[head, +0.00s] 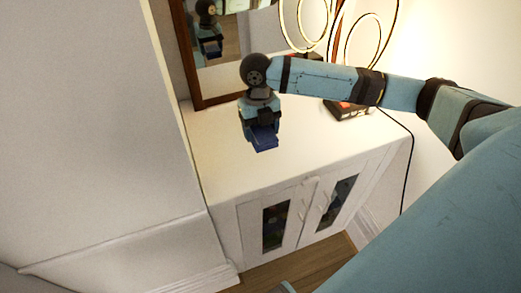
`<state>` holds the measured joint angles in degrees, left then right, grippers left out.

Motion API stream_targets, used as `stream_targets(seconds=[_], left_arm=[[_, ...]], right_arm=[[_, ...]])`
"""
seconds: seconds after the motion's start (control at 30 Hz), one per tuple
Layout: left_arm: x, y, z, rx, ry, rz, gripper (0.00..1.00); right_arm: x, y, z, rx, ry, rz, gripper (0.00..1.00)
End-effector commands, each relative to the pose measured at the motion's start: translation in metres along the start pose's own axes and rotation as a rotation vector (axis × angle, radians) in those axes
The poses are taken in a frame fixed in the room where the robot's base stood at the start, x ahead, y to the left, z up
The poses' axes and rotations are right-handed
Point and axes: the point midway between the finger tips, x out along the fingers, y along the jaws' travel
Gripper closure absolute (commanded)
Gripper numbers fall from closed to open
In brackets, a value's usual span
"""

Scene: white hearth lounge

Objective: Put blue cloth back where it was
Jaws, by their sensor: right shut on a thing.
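The blue cloth (265,142) is a small dark blue patch at the tip of my right gripper (262,130). My right arm comes in from the right and the gripper points down over the white cabinet top, near its left part. The right gripper is shut on the blue cloth. I cannot tell whether the cloth touches the cabinet top. The gripper hides part of the cloth. My left gripper is not in view.
The white cabinet (220,170) has glass-paned doors. A framed mirror (199,60) leans at its back left. A lamp with glowing rings (362,40) and a dark box (347,109) stand at the right. A white wall block (90,130) rises at left.

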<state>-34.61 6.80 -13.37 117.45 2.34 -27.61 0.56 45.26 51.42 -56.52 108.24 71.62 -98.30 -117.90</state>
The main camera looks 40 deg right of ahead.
Motion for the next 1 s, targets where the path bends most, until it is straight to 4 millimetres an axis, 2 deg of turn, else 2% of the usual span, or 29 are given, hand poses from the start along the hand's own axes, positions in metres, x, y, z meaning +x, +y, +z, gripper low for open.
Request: stream_targets(seconds=[0.1,0.37,0.6,0.93,0.97,1.0], left_arm=[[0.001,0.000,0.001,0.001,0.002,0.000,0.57],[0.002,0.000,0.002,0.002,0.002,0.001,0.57],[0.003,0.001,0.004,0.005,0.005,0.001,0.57],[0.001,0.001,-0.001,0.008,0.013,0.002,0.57],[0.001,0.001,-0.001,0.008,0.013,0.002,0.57],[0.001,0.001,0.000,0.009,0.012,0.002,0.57]], right_arm=[[0.019,0.000,0.003,0.001,0.002,0.000,0.54],[0.038,0.000,0.006,0.001,0.002,0.000,0.54],[0.078,0.000,0.011,0.001,0.002,-0.001,0.54],[0.083,0.000,0.013,0.000,0.000,0.000,0.54],[0.084,0.000,0.013,0.000,0.000,0.000,0.30],[0.083,0.000,0.013,0.000,0.000,0.000,0.21]])
